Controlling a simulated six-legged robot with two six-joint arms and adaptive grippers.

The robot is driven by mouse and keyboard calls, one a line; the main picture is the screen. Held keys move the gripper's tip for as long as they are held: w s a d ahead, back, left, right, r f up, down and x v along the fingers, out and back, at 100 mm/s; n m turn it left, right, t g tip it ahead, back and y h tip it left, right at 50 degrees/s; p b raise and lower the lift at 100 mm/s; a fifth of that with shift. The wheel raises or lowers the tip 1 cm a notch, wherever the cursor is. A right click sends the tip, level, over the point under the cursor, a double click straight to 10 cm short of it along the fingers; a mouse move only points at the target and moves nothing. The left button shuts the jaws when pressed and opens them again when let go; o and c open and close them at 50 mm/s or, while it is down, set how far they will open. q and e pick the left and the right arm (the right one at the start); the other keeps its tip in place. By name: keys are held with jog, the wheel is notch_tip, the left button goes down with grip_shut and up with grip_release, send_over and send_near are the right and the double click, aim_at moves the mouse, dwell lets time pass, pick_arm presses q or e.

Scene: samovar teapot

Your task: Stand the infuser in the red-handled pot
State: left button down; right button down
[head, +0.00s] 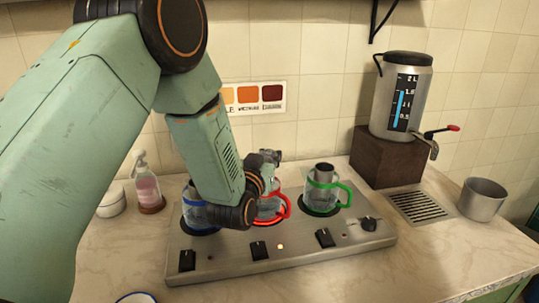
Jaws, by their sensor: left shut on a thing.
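The red-handled pot (283,208) is a glass pot with a red band, standing on the middle of the hot plate; my left wrist hides its left part. My left gripper (268,160) is at the top of this pot, partly behind my wrist. It is shut on the infuser, which is mostly hidden, so I cannot tell how deep it sits or whether it touches the pot. A grey metal cylinder with a dark top stands in the green-handled pot (341,193). My right gripper is not in view.
A blue-banded pot (190,213) stands at the left of the hot plate (220,262), behind my arm. A samovar (385,100) stands on a brown block (372,160). A metal cup (482,199), drain grille (421,206) and pink soap bottle (147,186) stand around.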

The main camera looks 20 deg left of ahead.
pick_arm(q)
jog(key=shift+d+f, duration=0.15)
jog(key=shift+f+b, duration=0.45)
jog(key=shift+f, duration=0.05)
jog(key=c, duration=1.6)
grip_release()
jog(key=shift+r, duration=0.1)
jog(key=o, duration=0.6)
jog(key=shift+o, duration=0.2)
jog(key=shift+r+p, duration=0.3)
jog(key=s+d, duration=0.1)
jog(key=s, duration=1.1)
jog(key=shift+d+r, duration=0.15)
jog(key=shift+r, duration=0.2)
